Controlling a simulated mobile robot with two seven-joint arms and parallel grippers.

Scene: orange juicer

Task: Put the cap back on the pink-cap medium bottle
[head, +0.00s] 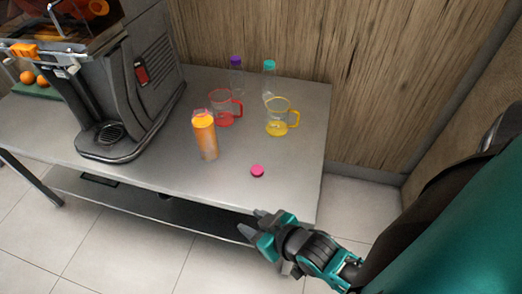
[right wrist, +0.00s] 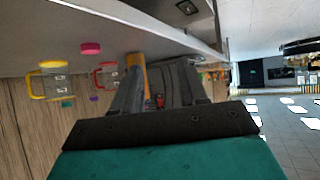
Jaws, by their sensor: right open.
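The pink cap (head: 257,170) lies on the steel table, right of and nearer than the bottle. It also shows in the right wrist view (right wrist: 91,48), beside the jaws. An orange-filled bottle (head: 204,138) stands upright on the table with no pink cap seen on its top. In the right wrist view the bottle (right wrist: 135,62) is partly hidden behind a finger. My right gripper (head: 254,222) is open and empty at the table's front edge, nearer than the cap and apart from it. My left gripper is not in view.
A red-handled jug (head: 222,112) stands close behind the bottle, and a yellow-handled jug (head: 279,124) stands to its right. A purple-capped bottle (head: 236,78) and a teal-capped bottle (head: 269,82) stand behind. The grey juicer (head: 140,85) fills the left. The table around the cap is clear.

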